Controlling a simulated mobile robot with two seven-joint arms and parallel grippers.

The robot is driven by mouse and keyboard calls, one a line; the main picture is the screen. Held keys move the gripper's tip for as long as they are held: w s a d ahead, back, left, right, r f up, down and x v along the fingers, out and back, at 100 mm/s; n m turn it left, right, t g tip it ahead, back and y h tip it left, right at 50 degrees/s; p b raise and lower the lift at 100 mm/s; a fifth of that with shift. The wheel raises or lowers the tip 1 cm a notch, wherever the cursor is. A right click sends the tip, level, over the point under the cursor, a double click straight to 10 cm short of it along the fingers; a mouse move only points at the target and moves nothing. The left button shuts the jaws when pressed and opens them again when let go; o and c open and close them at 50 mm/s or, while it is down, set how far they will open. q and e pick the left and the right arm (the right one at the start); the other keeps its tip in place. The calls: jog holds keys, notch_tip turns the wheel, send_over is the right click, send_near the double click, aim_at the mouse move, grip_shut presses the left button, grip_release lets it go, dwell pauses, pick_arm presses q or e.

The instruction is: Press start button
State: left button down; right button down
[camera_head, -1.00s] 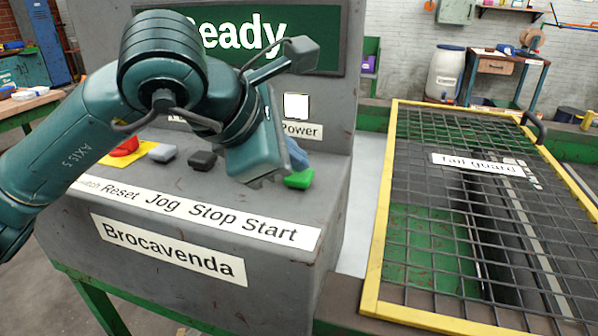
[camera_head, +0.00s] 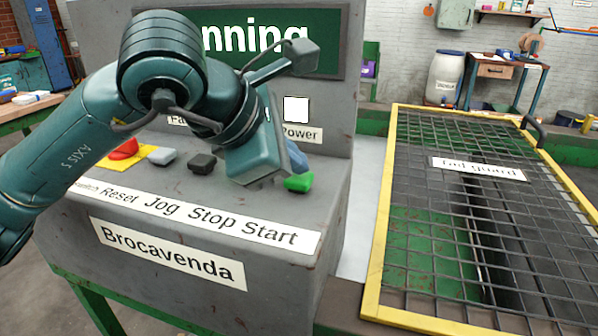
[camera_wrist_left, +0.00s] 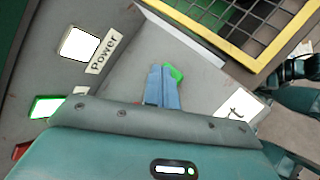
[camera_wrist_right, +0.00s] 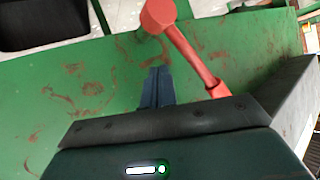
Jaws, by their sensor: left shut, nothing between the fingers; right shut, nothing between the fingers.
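The green start button (camera_head: 299,182) is on the sloped top of the grey console, above the word Start. My left gripper (camera_head: 297,158) is over it, with blue fingers shut and empty. In the left wrist view the fingertips (camera_wrist_left: 163,74) overlap the green button (camera_wrist_left: 175,73); whether they touch it I cannot tell. The console screen (camera_head: 262,42) reads "...nning", its left part hidden by my arm. My right gripper (camera_wrist_right: 157,82) shows only in the right wrist view, shut and empty, over a green surface.
Beside the start button are a black button (camera_head: 202,163), a grey button (camera_head: 163,156) and a red button (camera_head: 124,148) on yellow. The tail guard mesh (camera_head: 478,168) lies to the right. In the right wrist view a red lever (camera_wrist_right: 185,48) stands close to the right fingers.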

aim_at(292, 179)
pick_arm(q)
jog(key=shift+r, duration=0.6)
jog(key=shift+r, duration=0.1)
jog(key=shift+r+p, duration=1.5)
jog(key=shift+r, duration=0.95)
